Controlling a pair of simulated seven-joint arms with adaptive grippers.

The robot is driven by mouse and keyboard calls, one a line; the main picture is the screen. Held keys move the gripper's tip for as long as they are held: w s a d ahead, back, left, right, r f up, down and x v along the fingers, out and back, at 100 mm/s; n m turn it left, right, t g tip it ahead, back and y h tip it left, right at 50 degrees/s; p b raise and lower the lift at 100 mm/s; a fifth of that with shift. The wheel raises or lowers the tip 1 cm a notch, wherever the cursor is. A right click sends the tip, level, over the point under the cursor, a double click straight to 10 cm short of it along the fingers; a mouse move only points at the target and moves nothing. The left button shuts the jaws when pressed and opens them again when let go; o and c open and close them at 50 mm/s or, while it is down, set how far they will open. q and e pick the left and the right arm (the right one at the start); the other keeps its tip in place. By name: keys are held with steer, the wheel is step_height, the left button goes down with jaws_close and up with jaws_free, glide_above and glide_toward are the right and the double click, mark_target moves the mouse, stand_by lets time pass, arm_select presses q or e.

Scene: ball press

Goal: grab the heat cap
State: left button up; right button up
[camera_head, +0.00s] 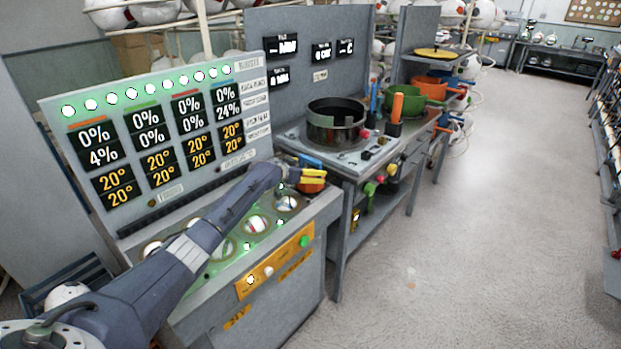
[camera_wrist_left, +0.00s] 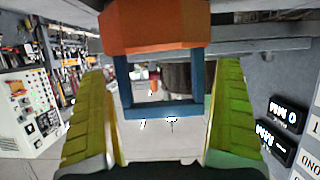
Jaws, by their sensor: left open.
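An orange block with a square blue handle, which looks like the heat cap (camera_wrist_left: 155,27), shows at the top middle of the left wrist view. In the head view its orange body (camera_head: 312,187) is at the right end of the machine's top, partly hidden by my gripper. My left gripper (camera_head: 313,176) is there, with yellow fingers. In the left wrist view the gripper (camera_wrist_left: 163,95) is open, one finger on each side of the blue handle, with a gap on both sides. My right gripper is not in view.
The grey machine has a display panel (camera_head: 165,125) behind my arm and round ports in its top. To the right stands a bench with a black pot (camera_head: 335,125), an orange-handled tool (camera_head: 397,107) and a green pot (camera_head: 420,90). The floor (camera_head: 470,240) on the right is clear.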

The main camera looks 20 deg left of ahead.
arm_select(q)
steer(key=shift+w+d+f, duration=0.15)
steer(key=shift+w+f, duration=0.1)
steer(key=shift+w, duration=0.35)
steer(key=c, duration=1.3)
steer(key=shift+r, duration=0.15)
steer(key=shift+c, duration=0.2)
